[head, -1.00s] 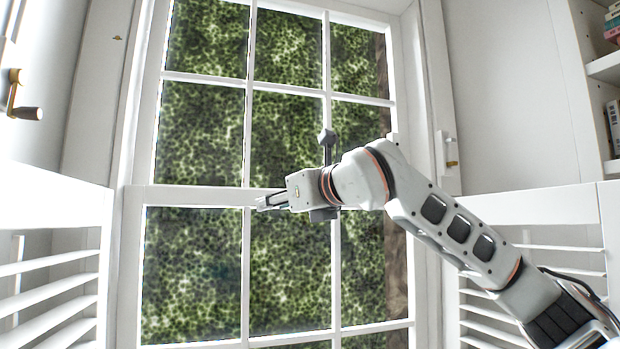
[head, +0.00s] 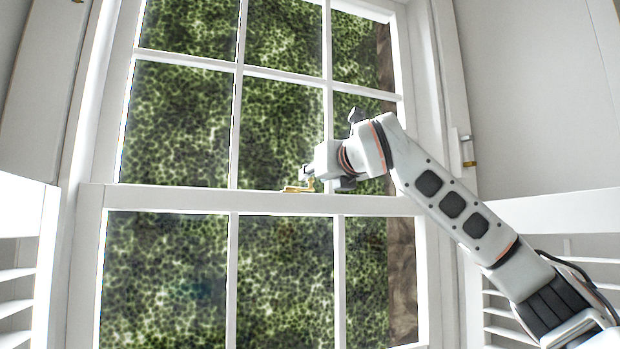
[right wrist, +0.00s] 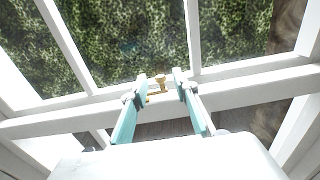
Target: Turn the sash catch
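The sash catch (head: 296,189) is a small brass fitting on top of the white meeting rail (head: 200,199) of the window, near the middle of the head view. It also shows in the right wrist view (right wrist: 160,79), in the gap between and just beyond my right fingertips. My right gripper (head: 306,172) is at the right end of the catch in the head view, just above the rail. In the right wrist view its two teal fingers (right wrist: 158,88) are spread apart with nothing held. I cannot tell whether a finger touches the catch. My left gripper is not in view.
White glazing bars (head: 238,120) and glass stand close around the gripper. White louvred shutters flank the window at left (head: 25,240) and right (head: 560,225). A small brass-coloured fitting (head: 468,150) is on the right frame.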

